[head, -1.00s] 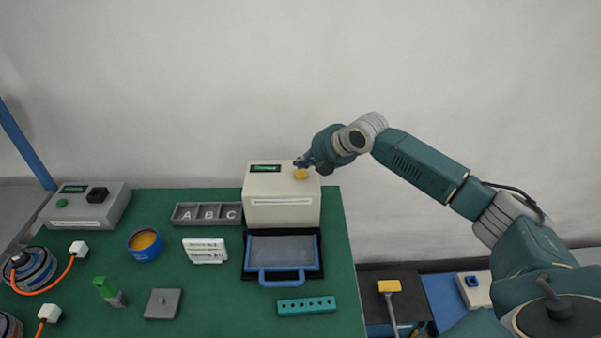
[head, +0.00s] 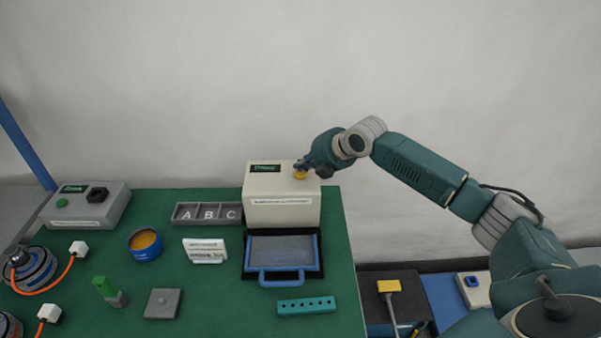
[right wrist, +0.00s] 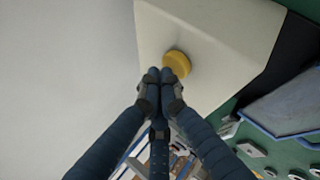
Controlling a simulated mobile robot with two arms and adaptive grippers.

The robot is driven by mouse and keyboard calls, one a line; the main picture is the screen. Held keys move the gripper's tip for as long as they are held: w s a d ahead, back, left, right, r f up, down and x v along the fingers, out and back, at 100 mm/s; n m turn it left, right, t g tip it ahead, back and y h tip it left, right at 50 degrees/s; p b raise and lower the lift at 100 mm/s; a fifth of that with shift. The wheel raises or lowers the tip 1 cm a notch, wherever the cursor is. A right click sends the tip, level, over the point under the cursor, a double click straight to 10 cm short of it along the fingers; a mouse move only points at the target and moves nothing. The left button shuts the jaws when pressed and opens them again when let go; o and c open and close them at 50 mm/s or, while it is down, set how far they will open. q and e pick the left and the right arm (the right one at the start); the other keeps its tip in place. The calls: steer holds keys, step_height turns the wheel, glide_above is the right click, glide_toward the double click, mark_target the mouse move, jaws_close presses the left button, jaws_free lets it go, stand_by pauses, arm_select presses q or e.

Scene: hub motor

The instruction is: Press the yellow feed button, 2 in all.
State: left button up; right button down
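The yellow feed button (head: 299,175) sits on top of the cream feeder box (head: 282,213), near its right end. A small display with green text is on the box's top at the left. My right gripper (head: 301,166) is at the button, with its fingertips at or just above it. In the right wrist view the gripper's fingers (right wrist: 161,75) are together with nothing between them, and their tips reach the edge of the yellow button (right wrist: 177,63). I cannot tell whether they touch it. My left gripper is not in view.
A blue-handled tray (head: 282,282) lies in front of the box. A lettered bin (head: 207,214), a white card (head: 205,250) and a teal holed block (head: 306,305) stand nearby. A grey control box (head: 86,206) is at far left.

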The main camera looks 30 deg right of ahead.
mark_target(303, 174)
steer(key=shift+f, duration=0.5)
stand_by(0.4)
steer(key=shift+r, duration=0.15)
steer(key=shift+r+p, duration=0.8)
step_height(303, 174, up, 5)
steer(key=p, duration=0.4)
steer(key=shift+f, duration=0.1)
stand_by(0.6)
